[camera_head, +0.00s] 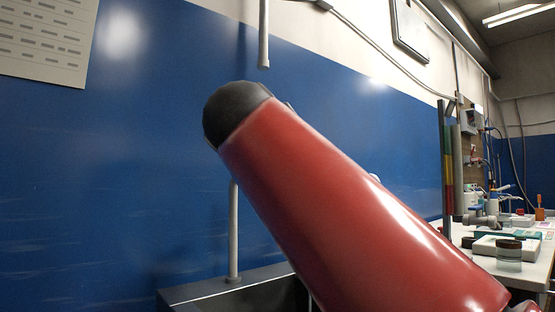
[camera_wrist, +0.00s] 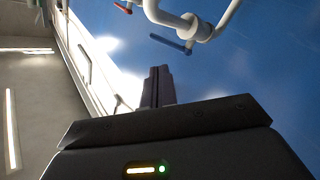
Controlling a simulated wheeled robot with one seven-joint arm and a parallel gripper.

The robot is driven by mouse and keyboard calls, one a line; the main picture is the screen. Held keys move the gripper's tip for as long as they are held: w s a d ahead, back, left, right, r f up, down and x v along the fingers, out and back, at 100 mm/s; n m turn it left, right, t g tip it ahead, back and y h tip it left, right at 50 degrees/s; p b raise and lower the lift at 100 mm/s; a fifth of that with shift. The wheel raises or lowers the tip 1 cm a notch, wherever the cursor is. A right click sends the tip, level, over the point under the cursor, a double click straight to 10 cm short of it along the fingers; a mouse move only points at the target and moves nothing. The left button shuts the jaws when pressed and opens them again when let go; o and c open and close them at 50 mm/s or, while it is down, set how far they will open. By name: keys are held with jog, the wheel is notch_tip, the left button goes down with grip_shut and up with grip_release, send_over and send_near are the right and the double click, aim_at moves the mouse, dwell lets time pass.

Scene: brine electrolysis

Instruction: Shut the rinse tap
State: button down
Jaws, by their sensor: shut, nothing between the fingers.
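The rinse tap shows in the wrist view as a white pipe (camera_wrist: 216,22) with a thick round body. A blue lever (camera_wrist: 171,44) and a red lever (camera_wrist: 123,8) stick out from it. My gripper (camera_wrist: 159,72) is shut and empty, its dark fingers just below the blue lever in the picture; a gap shows between them. In the head view the tap's white riser (camera_head: 233,230) stands at the sink (camera_head: 190,291), and its spout (camera_head: 264,40) hangs above. My red arm covers the middle of the tap, and my gripper does not show there.
A blue wall panel (camera_head: 100,150) stands behind the tap. A paper notice (camera_head: 45,38) hangs at upper left.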

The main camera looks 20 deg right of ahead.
jog(key=w+d+m+p, duration=0.2)
jog(key=w+m, duration=0.1)
jog(key=w, duration=0.3)
jog(key=w+d+m+p, duration=0.3)
jog(key=w, duration=0.3)
jog(key=shift+w+d+y, duration=0.3)
jog(key=shift+w+y, duration=0.1)
